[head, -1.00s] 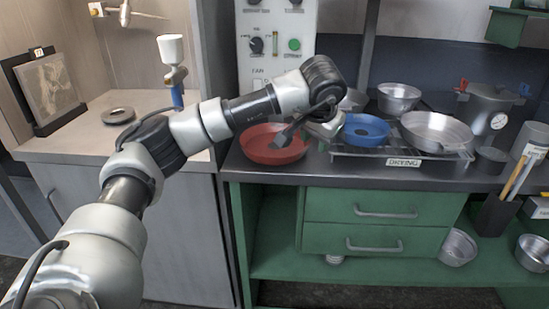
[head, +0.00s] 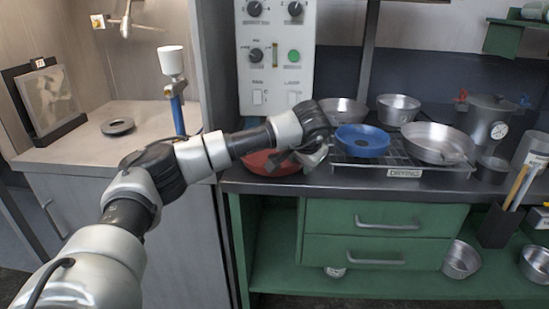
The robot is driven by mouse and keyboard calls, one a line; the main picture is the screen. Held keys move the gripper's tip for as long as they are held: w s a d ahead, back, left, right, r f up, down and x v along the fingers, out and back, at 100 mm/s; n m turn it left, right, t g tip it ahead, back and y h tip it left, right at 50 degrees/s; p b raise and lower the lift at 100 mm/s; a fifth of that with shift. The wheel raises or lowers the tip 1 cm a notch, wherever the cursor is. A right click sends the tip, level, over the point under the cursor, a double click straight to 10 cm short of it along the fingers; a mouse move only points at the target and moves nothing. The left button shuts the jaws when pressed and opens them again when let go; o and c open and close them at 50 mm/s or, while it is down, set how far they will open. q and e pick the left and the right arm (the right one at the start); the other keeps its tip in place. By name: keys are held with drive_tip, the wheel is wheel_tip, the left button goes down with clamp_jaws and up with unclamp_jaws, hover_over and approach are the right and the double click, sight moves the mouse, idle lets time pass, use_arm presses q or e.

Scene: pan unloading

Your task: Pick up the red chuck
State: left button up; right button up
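The red chuck (head: 262,163) is a round, shallow red piece lying on the dark bench top, just left of the drying rack. My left arm and gripper hide much of it. My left gripper (head: 289,160) is low at the right part of the red chuck, with a dark finger over or against it. I cannot tell whether it touches the chuck or how far the fingers are apart. My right gripper is not in view.
A blue round piece (head: 362,140) and a metal pan (head: 437,141) sit on the drying rack (head: 345,165), close to the right of my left gripper. A control panel (head: 277,70) stands behind. Green drawers (head: 385,219) are below the bench.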

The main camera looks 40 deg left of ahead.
use_arm(q)
drive_tip(key=shift+c, duration=0.2)
clamp_jaws()
idle(0.3)
